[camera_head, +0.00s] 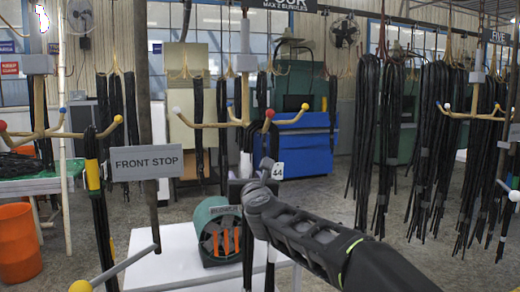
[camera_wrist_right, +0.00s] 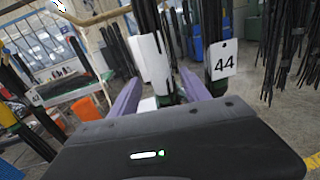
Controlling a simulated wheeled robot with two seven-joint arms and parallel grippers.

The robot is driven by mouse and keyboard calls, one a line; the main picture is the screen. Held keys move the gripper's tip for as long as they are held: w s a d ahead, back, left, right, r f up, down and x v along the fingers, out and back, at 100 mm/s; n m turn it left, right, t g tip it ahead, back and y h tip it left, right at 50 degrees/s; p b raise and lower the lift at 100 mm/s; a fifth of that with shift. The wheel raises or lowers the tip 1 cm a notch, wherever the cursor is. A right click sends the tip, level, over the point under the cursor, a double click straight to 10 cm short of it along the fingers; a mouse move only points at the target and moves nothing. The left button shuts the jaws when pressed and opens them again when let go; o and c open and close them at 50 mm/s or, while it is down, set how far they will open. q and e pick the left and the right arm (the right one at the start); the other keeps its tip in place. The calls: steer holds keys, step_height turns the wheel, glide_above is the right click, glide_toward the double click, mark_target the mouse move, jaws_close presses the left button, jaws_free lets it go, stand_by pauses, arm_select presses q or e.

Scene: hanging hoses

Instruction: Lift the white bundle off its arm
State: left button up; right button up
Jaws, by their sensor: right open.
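A dark hose bundle with a white band (camera_head: 246,165) hangs from the middle rack, below its branching wooden arms (camera_head: 208,124). My right gripper (camera_head: 262,172) is at that bundle, its arm reaching in from the lower right. In the right wrist view, the white band (camera_wrist_right: 153,64) shows between the two purple fingers (camera_wrist_right: 158,95), which are open. I cannot tell whether they touch the hoses. A second dark bundle (camera_head: 270,145) with a white tag marked 44 hangs just to the right; the tag (camera_wrist_right: 222,60) is close outside the right finger. My left gripper is not in view.
A yellow-banded bundle (camera_head: 93,170) hangs at the left beside a FRONT STOP sign (camera_head: 146,162). A green drum-like machine (camera_head: 215,230) stands on a white table (camera_head: 170,245) below. More hoses (camera_head: 430,120) hang at the right. A yellow-tipped arm (camera_head: 125,266) juts in lower left.

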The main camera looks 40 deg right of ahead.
steer(key=shift+x, duration=1.05)
steer(key=shift+s, duration=0.1)
jaws_close()
stand_by(0.8)
steer(key=shift+r, duration=0.15)
